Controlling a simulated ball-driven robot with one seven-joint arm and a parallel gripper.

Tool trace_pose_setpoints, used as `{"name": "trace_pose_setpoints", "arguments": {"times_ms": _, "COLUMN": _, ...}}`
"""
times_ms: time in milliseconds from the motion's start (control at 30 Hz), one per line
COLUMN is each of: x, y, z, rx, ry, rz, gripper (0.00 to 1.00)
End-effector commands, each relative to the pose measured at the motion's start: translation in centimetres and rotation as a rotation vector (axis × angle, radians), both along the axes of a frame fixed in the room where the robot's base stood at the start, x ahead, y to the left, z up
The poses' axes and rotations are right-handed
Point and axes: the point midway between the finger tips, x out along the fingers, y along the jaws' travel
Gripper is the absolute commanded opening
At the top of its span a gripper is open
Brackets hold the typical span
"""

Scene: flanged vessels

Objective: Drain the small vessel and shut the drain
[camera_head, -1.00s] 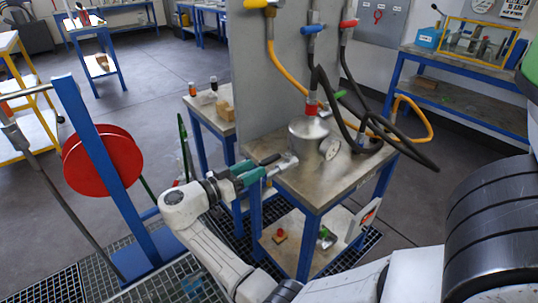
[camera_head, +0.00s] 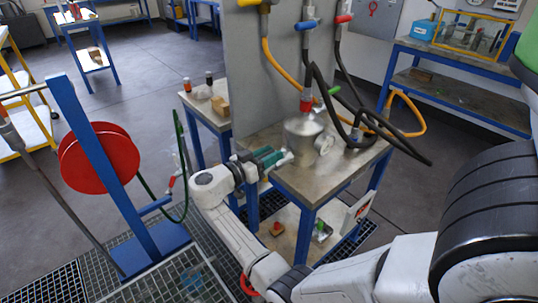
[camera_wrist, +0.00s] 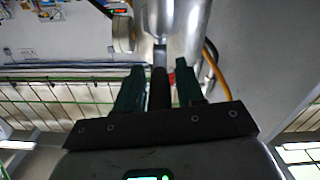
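The small vessel (camera_head: 303,131) is a silver metal pot on the worktable, under a red fitting and hoses. It looks slightly tilted. Its round gauge (camera_head: 325,144) is at its right side. My gripper (camera_head: 286,156), with green fingers, is at the vessel's lower left side. In the wrist view the vessel's shiny body (camera_wrist: 190,28) is directly ahead, with the gauge (camera_wrist: 122,34) at left. A dark bar-like handle (camera_wrist: 160,88) runs between my fingers (camera_wrist: 160,72). The fingers stand apart on both sides of it, with narrow gaps. Whether the drain is open cannot be seen.
The worktable (camera_head: 330,185) has a grey back panel (camera_head: 262,80) with coloured valves and hanging black and orange hoses. A red hose reel (camera_head: 98,160) on a blue post stands at left. Small items lie on the lower shelf. Floor grating (camera_head: 75,283) lies in front.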

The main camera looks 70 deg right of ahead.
Motion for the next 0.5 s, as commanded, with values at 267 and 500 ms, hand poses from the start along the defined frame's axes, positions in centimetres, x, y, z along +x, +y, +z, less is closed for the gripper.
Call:
{"name": "trace_pose_setpoints", "arguments": {"times_ms": 267, "x": 0.01, "y": 0.02, "z": 0.01, "rx": 0.000, "ry": 0.000, "rz": 0.000, "gripper": 0.11}}
{"name": "trace_pose_setpoints", "arguments": {"times_ms": 500, "x": 0.01, "y": 0.03, "z": 0.01, "rx": 0.000, "ry": 0.000, "rz": 0.000, "gripper": 0.00}}
